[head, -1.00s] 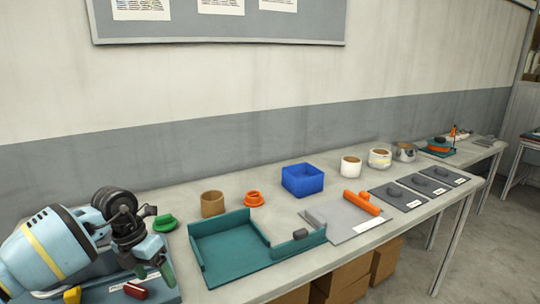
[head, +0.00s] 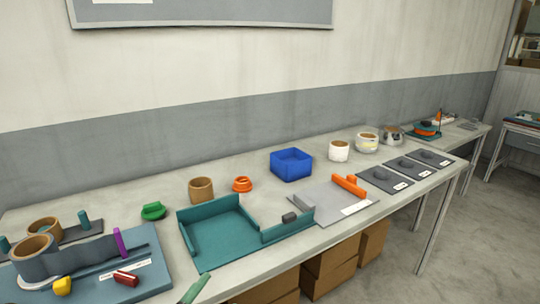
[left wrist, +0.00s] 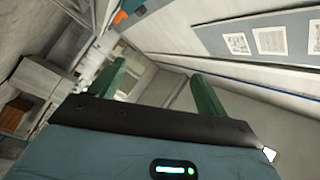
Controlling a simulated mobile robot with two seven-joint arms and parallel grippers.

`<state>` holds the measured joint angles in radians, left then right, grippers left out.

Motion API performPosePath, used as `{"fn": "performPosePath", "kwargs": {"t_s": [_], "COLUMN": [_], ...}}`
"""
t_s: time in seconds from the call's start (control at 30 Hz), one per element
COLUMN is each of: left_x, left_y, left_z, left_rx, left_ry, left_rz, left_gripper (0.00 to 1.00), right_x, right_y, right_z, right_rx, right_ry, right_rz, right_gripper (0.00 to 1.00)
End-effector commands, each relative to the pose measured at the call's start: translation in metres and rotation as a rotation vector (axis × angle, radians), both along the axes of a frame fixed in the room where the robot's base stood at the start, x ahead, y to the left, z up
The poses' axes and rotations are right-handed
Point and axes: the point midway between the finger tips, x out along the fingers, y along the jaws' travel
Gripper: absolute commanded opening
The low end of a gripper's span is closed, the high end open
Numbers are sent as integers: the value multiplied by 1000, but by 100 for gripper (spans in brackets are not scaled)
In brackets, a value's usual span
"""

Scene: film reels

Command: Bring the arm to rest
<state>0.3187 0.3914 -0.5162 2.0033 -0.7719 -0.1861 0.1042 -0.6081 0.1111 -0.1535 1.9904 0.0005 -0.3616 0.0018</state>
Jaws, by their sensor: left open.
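My left gripper (left wrist: 160,88) shows in the left wrist view as two dark green fingers standing well apart with nothing between them. Beyond the fingers are a wall with pinned sheets and part of the room, tilted. In the head view, only a green finger-like tip (head: 195,288) shows at the bottom edge, in front of the table; it looks like part of my left gripper. The rest of my left arm is outside the head view. My right gripper is in neither view.
The long table (head: 340,228) holds a teal tray (head: 225,235), a blue box (head: 291,165), brown cups (head: 201,190), an orange ring (head: 242,184), a green piece (head: 153,211) and a blue-grey board (head: 140,265) at the left. Cardboard boxes (head: 328,265) stand beneath.

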Motion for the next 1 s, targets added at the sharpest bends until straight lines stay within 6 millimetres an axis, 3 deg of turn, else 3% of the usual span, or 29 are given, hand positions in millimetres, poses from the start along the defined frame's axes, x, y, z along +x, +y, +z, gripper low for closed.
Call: {"fn": "performPosePath", "kwargs": {"t_s": [0.17, 0.27, 0.4, 0.5, 0.7, 1.0], "left_x": [-41, -80, -153, -207, -285, -364], "left_y": [54, 81, 107, 117, 123, 123], "left_z": [-66, -107, -156, -180, -197, -197], "left_rx": [-176, -244, -304, -326, -333, -323], "left_ry": [372, 600, 925, 1136, 1416, 1694], "left_rz": [293, 444, 623, 720, 826, 907], "left_gripper": [76, 76, 76, 76, 76, 76], "right_x": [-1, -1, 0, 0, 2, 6], "right_y": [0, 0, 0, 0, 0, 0], "right_z": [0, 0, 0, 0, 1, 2], "right_rx": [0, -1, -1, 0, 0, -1], "right_ry": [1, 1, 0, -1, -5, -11], "right_rz": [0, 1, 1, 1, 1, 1], "right_gripper": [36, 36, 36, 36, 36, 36]}}
